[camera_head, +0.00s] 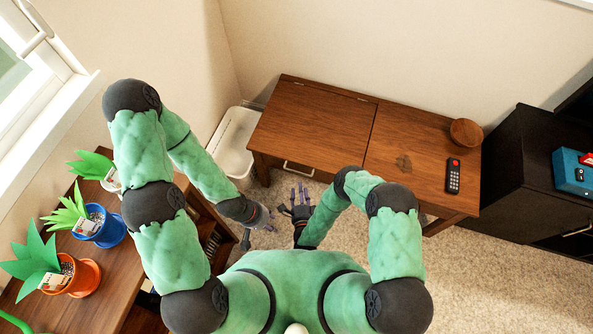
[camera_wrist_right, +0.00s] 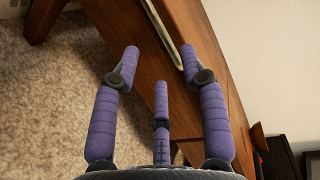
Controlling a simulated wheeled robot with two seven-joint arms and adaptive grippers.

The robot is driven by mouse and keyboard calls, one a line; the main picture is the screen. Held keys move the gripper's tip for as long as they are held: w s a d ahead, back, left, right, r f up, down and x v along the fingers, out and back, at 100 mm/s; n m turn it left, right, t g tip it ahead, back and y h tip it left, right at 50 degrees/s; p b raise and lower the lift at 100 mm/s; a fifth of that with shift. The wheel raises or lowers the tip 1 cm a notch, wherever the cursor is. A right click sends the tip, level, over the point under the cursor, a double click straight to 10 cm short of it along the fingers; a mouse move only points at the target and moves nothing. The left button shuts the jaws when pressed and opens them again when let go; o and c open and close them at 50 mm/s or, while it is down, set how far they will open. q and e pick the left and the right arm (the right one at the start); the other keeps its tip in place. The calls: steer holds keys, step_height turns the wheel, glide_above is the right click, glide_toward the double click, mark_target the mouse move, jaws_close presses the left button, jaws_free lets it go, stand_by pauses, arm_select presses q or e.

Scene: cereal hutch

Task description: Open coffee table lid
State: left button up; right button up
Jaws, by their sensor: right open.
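The wooden coffee table (camera_head: 422,140) stands against the back wall. Its lid (camera_head: 312,125) is the left part of the top and lies flat and closed, with a seam on its right. A pale bar handle (camera_head: 299,170) is on the front edge below the lid. It also shows in the right wrist view (camera_wrist_right: 163,32). My right gripper (camera_head: 299,193) is in front of the handle, and its purple fingers (camera_wrist_right: 160,62) are spread and empty; I cannot tell whether they touch the handle. My left gripper (camera_head: 268,218) is lower left of it, apart from the table; its fingers are too small to read.
A remote (camera_head: 453,176) and a round wooden bowl (camera_head: 466,132) are on the table's right part. A white bin (camera_head: 236,143) stands left of the table. A plant shelf (camera_head: 103,262) is at left, a black cabinet (camera_head: 520,165) at right. Carpet (camera_head: 480,260) is clear in front.

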mark_target(298, 172)
steer(key=w+b, duration=0.1)
steer(key=w, duration=0.2)
steer(key=w+f+b, duration=0.1)
steer(key=w, duration=0.2)
steer(key=w+b, duration=0.1)
steer(key=w, duration=0.2)
steer(key=shift+a+f, duration=0.35)
steer(key=shift+a, duration=0.05)
jaws_close()
